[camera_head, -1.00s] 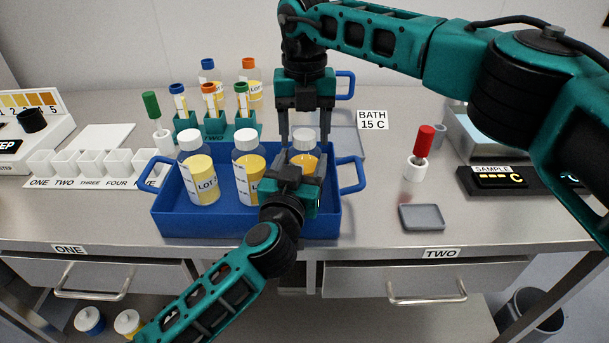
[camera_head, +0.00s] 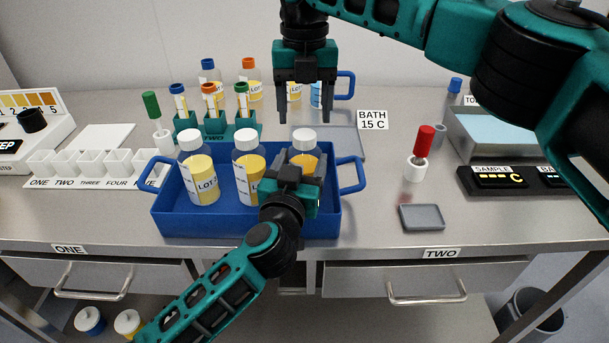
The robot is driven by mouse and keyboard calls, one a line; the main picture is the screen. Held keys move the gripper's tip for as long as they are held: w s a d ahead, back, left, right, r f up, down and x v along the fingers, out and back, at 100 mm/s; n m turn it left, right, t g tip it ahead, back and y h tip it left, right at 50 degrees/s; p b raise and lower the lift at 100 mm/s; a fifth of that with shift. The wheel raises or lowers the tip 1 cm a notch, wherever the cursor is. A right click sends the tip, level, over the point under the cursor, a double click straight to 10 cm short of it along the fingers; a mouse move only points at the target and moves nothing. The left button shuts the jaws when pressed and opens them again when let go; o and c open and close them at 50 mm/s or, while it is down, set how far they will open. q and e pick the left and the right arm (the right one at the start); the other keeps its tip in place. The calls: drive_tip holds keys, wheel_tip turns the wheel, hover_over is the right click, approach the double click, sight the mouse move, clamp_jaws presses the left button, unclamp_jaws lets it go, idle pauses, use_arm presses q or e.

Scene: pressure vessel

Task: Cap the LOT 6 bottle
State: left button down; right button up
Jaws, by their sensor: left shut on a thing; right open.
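A bottle with yellow contents (camera_head: 305,153) stands at the right end of the blue tray (camera_head: 172,222), with a white cap (camera_head: 304,134) on its top. My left gripper (camera_head: 302,166) is shut on this bottle from the front and hides its lower part and label. My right gripper (camera_head: 304,116) is open and empty, pointing down just above and behind the white cap, apart from it. Two more white-capped bottles stand in the tray, one at the left (camera_head: 200,172) and one in the middle (camera_head: 247,178). Their lot numbers are hard to read.
A green rack (camera_head: 218,130) with several capped tubes stands behind the tray. A white-handled tool with a red top (camera_head: 420,150) and a small grey dish (camera_head: 421,217) are at the right. White cups (camera_head: 90,163) line the left. The bench right of the tray is fairly clear.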

sight(305, 134)
drive_tip(key=n, duration=0.2)
drive_tip(key=r+n, duration=0.1)
drive_tip(key=shift+n, duration=0.4)
drive_tip(key=n, duration=0.1)
drive_tip(key=r+n, duration=0.1)
drive_tip(key=n, duration=0.1)
drive_tip(key=shift+a+n, duration=0.1)
drive_tip(key=shift+n, duration=0.2)
drive_tip(key=n, duration=0.2)
drive_tip(key=r+n, duration=0.1)
drive_tip(key=n, duration=0.2)
drive_tip(key=shift+r+n, duration=0.25)
drive_tip(key=shift+n, duration=0.05)
drive_tip(key=shift+f, duration=4.05)
drive_tip(key=c, duration=1.1)
drive_tip(key=o, duration=1.2)
